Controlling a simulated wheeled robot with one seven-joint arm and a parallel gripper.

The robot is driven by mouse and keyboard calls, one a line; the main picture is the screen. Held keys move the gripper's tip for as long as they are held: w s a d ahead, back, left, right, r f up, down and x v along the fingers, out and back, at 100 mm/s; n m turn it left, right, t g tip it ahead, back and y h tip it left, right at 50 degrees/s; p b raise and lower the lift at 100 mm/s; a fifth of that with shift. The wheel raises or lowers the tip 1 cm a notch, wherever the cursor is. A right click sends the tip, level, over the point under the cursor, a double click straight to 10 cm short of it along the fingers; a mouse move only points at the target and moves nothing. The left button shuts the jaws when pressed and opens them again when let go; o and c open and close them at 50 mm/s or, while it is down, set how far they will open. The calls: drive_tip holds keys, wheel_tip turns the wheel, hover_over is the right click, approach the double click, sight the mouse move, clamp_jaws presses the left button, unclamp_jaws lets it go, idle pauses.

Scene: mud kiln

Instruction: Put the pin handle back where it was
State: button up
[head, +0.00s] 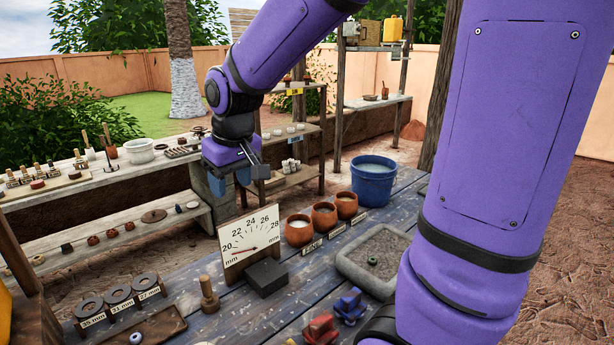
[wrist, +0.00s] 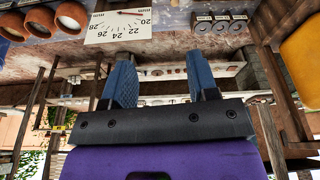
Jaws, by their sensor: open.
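A small wooden peg-shaped piece, which looks like the pin handle (head: 208,295), stands upright on the blue plank table, left of the dark block in front of the dial gauge. My gripper (head: 230,182) is raised above and behind the gauge, well apart from this piece. In the wrist view my gripper (wrist: 160,75) shows its two blue fingers spread, with nothing between them. I cannot make out the wooden piece in the wrist view.
The dial gauge (head: 249,240), clay cups (head: 299,232), grey tray (head: 350,270) and blue bucket (head: 373,181) stand on the table. Labelled rings (head: 118,295) and a wooden tray (head: 150,332) are at front left. Red and blue pieces sit in front.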

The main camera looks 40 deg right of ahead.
drive_tip(key=s+d+r+t, duration=0.1)
drive_tip(key=s+r, duration=0.2)
drive_tip(key=s, duration=0.6)
drive_tip(key=s+d+r+m+t, duration=0.1)
drive_tip(key=s+r, duration=0.2)
drive_tip(key=s, duration=0.7)
drive_tip(key=shift+d+r, duration=0.15)
drive_tip(key=shift+r, duration=0.05)
